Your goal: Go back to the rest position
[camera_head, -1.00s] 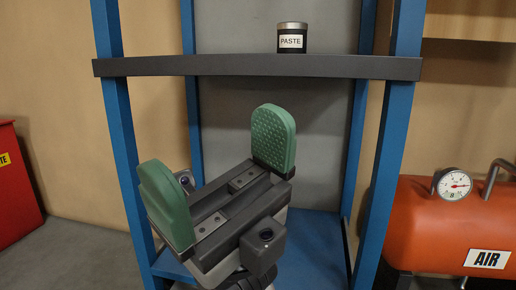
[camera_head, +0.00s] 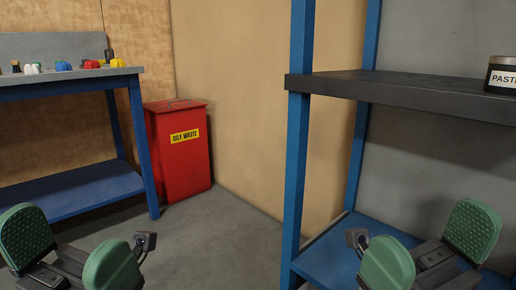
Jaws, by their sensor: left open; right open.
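My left gripper (camera_head: 68,250) is at the bottom left of the head view. Its two green padded fingers are spread apart with nothing between them. My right gripper (camera_head: 428,252) is at the bottom right, in front of the blue shelf unit. Its green fingers are also apart and empty. Both grippers are low in the view, and their lower parts are cut off by the bottom edge.
A blue shelf unit (camera_head: 299,150) with a dark shelf (camera_head: 400,92) stands at right, and a paste jar (camera_head: 502,76) sits on it. A red oily waste bin (camera_head: 182,160) stands beside a blue workbench (camera_head: 70,88) holding small coloured items. Grey floor (camera_head: 215,232) lies clear between.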

